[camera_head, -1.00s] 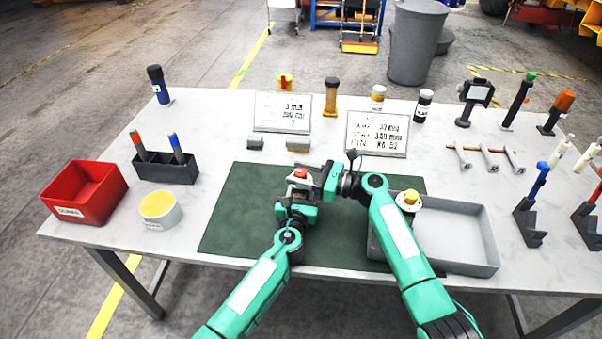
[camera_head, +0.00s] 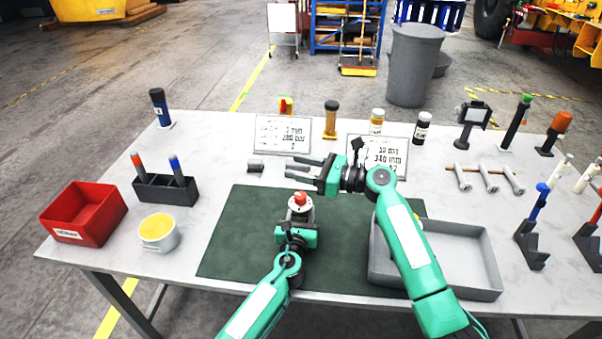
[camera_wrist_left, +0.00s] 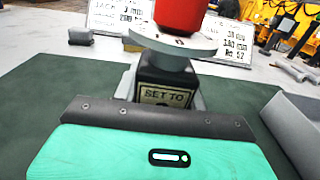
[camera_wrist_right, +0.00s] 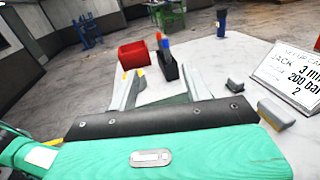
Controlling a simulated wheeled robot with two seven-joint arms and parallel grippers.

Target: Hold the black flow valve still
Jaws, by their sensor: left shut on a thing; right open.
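The black flow valve (camera_wrist_left: 168,88) shows in the left wrist view as a dark block with a "SET TO" label, a grey disc and a red knob on top. In the head view its red-topped upper part (camera_head: 300,203) stands upright over the green mat. My left gripper (camera_head: 296,228) is shut on its lower part; the fingers are mostly hidden. My right gripper (camera_head: 302,167) is open and empty, behind the valve and apart from it, with fingers pointing left. Its two fingers also show in the right wrist view (camera_wrist_right: 160,92).
The green mat (camera_head: 240,230) lies under both arms. A grey tray (camera_head: 480,293) is at right, partly behind my right arm. A red bin (camera_head: 85,212), a yellow-filled tub (camera_head: 158,235) and a dark holder (camera_head: 165,190) stand left. Written plates (camera_head: 283,133) stand behind.

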